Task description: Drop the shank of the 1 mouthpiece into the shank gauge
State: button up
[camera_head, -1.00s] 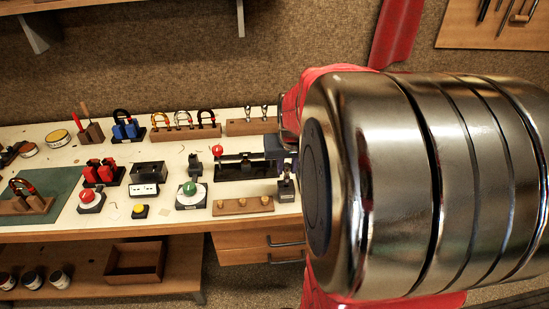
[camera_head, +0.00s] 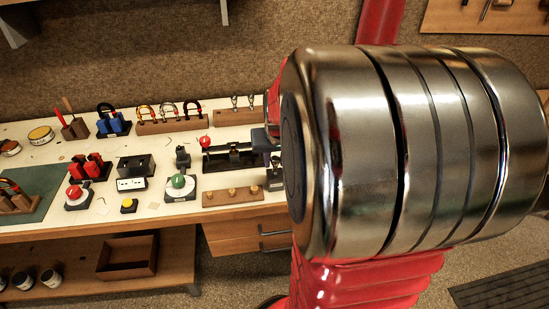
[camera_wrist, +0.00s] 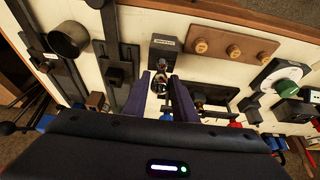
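The shank gauge appears to be the small dark block (camera_head: 275,184) with a pale label near the bench's front edge, beside my arm. It also shows at upper centre in the wrist view (camera_wrist: 164,47). A small silver mouthpiece (camera_wrist: 159,84) shows at the block's near side in the wrist view, apparently upright in it; its shank is hidden. My gripper (camera_wrist: 163,80) has its two purple fingers apart, one on each side of the mouthpiece, with gaps seeming to show. In the head view, my gripper is mostly hidden by my arm.
Two silver mouthpieces stand in a wooden rack (camera_head: 226,118) at the back. A wooden strip with brass studs (camera_head: 232,197) lies left of the gauge. The bench is crowded around the gauge.

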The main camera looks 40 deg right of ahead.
jog(key=o, duration=0.4)
jog(key=v, duration=1.3)
jog(key=shift+s+r, duration=0.1)
jog(key=shift+r, duration=0.3)
dwell(0.3)
jog(key=s+a+f+n+y, duration=0.1)
jog(key=s+a+n, duration=0.1)
jog(key=a, duration=0.6)
jog(key=s+a+f+n+t, duration=0.1)
jog(key=s+a+n, duration=0.1)
jog(key=a, duration=0.6)
jog(key=s+a+f+n+y, duration=0.1)
jog(key=s+a+n, duration=0.1)
jog(key=a, duration=0.6)
jog(key=shift+s+a+f+n+t+y, duration=0.15)
jog(key=shift+a+f+n+t+y, duration=0.15)
jog(key=shift+a+n+t, duration=0.1)
